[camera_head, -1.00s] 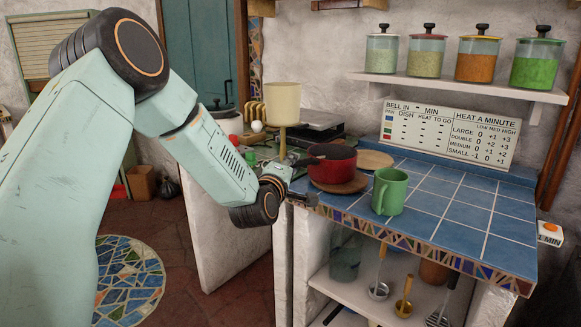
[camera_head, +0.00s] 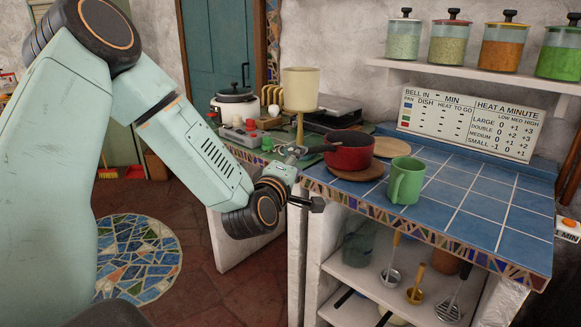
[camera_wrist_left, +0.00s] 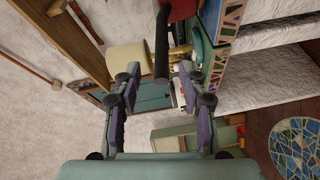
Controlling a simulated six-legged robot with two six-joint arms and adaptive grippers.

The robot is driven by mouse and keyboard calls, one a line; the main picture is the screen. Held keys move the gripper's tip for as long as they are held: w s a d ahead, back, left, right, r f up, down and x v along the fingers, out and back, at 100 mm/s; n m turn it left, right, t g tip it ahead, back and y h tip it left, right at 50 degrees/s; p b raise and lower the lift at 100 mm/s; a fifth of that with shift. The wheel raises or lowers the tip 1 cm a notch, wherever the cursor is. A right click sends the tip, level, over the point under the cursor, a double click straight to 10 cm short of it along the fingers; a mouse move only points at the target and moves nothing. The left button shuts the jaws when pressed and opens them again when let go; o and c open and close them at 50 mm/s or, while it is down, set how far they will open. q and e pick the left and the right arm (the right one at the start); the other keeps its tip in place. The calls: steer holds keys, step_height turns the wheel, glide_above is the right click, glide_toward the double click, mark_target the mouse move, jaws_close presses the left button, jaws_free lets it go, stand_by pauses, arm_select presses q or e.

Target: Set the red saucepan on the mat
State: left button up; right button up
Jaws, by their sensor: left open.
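The red saucepan (camera_head: 349,155) sits over a round wooden mat (camera_head: 358,175) near the left end of the blue tiled counter. Its dark handle points left, toward my left gripper (camera_head: 304,177). That gripper is open at the counter's left edge, with its fingers spread. In the left wrist view, the dark handle (camera_wrist_left: 162,42) reaches down between the open fingers of the gripper (camera_wrist_left: 158,72), and neither finger is closed on it. Only a bit of the red pan (camera_wrist_left: 182,9) shows there, at the top. My right gripper is not in view.
A green mug (camera_head: 405,181) stands just right of the saucepan. A second round board (camera_head: 391,147) lies behind it. A cream cylinder on a stand (camera_head: 300,88) rises behind my gripper. Tiles at the right of the counter (camera_head: 475,205) are clear. Utensils hang below the front edge.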

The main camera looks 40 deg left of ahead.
arm_select(q)
steer(key=s+d+f+m+g+h, duration=0.35)
steer(key=s+d+f+m, duration=0.35)
steer(key=f, duration=0.5)
steer(key=s+d+f+m+g+h, duration=0.2)
steer(key=s+d+f+m+g, duration=0.3)
steer(key=s+f, duration=0.45)
steer(key=s+d+f+m+g, duration=0.2)
steer(key=s+f, duration=0.4)
steer(key=s, duration=0.4)
steer(key=s+d+f+m+g, duration=0.3)
steer(key=s+f+g, duration=0.3)
steer(key=s, duration=0.5)
steer(key=shift+s+d+f+m+p, duration=0.25)
steer(key=shift+f+m, duration=0.2)
steer(key=shift+m, duration=0.35)
